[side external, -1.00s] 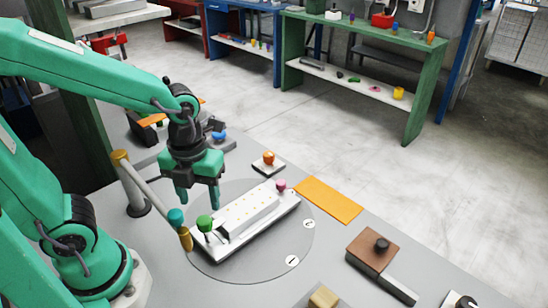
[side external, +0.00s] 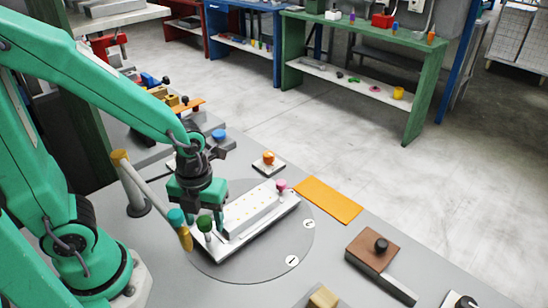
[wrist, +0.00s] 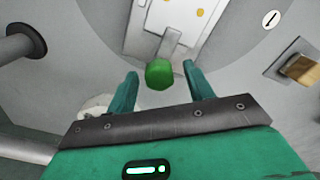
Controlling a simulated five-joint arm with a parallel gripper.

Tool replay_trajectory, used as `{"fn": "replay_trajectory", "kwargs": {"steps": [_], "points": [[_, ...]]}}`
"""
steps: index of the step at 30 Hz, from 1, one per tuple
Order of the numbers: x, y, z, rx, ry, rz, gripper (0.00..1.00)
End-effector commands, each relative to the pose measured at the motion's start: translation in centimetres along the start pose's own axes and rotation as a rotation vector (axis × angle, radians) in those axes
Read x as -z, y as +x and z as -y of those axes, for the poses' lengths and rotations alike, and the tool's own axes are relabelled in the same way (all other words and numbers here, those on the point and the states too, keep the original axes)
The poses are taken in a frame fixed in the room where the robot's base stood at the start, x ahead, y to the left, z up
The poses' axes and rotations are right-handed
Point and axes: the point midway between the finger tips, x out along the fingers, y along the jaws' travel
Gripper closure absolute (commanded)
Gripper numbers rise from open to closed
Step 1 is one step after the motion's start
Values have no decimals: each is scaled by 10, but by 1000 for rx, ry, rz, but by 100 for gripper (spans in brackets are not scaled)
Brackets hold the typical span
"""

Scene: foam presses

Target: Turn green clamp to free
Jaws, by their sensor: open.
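The green clamp (side external: 205,223) is a green knob on a short lever at the near left end of a white perforated plate (side external: 240,222). In the wrist view the green knob (wrist: 159,74) sits between my open fingers, near their tips, with its grey lever running up onto the plate. My gripper (wrist: 160,78) is open and appears empty. In the side view my gripper (side external: 205,228) is low over the plate's near left end, its fingers close around the green knob. Whether a finger touches the knob cannot be told.
A pink knob (side external: 281,185) stands at the plate's far end. A grey post with a slanted arm (side external: 145,185) ends in a teal and yellow tip (side external: 182,232) just left of the green knob. An orange sheet (side external: 328,201) and a brown block (side external: 374,250) lie to the right.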

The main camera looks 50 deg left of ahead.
Motion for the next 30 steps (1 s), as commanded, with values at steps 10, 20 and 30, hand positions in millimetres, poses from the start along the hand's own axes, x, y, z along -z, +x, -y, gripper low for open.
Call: {"fn": "replay_trajectory", "kwargs": {"steps": [10, 20, 30], "points": [[0, 0, 0, 1, 0, 1, 92], [-1, -1, 1, 2, 32, 2, 92], [-1, -1, 2, 4, 208, 4, 92]]}}
